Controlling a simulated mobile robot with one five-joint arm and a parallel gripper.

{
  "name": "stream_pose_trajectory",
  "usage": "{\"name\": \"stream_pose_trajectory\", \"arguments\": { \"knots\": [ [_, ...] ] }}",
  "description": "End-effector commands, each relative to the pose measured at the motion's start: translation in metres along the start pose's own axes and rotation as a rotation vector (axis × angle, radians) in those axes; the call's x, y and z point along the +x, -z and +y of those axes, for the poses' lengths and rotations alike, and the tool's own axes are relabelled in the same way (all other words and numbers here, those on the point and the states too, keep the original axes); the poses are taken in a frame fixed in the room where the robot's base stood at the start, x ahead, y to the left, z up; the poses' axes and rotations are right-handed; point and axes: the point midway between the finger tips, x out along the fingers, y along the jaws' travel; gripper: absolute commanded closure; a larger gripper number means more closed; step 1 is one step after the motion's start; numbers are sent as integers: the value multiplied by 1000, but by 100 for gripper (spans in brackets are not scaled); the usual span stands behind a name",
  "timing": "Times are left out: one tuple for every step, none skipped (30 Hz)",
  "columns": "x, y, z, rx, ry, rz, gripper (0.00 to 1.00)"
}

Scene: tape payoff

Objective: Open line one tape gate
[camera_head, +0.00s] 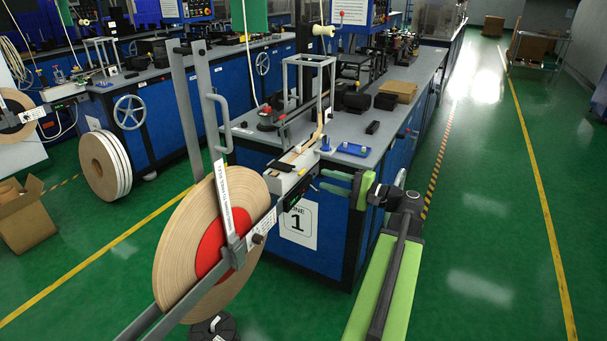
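The line one tape reel (180,250), a large tan roll with a red core (212,243), stands in front of the bench panel marked LINE 1 (298,224). A grey upright bar with a loop handle (222,122) rises above it. A white lettered strip (224,200) runs down across the reel face to its hub. Which part is the gate is not clearly marked. My gripper (322,180) is at the bench's front corner, right of the reel and apart from the handle. Its two green fingers point left with a small gap and nothing visible between them.
The tape guide (295,165) and a blue block (353,149) sit on the bench corner close to my gripper. Another reel (103,165) leans at a bench to the left, near a cardboard box (25,215).

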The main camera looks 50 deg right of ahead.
Motion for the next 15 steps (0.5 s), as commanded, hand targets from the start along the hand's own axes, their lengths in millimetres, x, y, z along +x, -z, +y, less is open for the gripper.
{"name": "stream_pose_trajectory", "arguments": {
  "knots": [
    [13,0,0,0,-1,-3,71],
    [20,0,0,0,-1,-2,71],
    [30,1,0,0,-1,-1,71],
    [37,0,0,0,-1,-2,71],
    [44,1,0,0,0,0,71],
    [53,1,0,0,-1,-1,71],
    [58,1,0,0,0,0,71],
    [64,1,0,0,0,1,71],
    [70,2,0,0,0,1,71],
    [74,2,0,0,0,1,71],
    [78,2,0,0,0,2,71],
    [82,2,0,0,0,2,71],
    [84,2,0,0,0,2,71],
    [86,2,0,0,0,2,71],
    [87,2,0,0,0,3,71]
  ]
}}
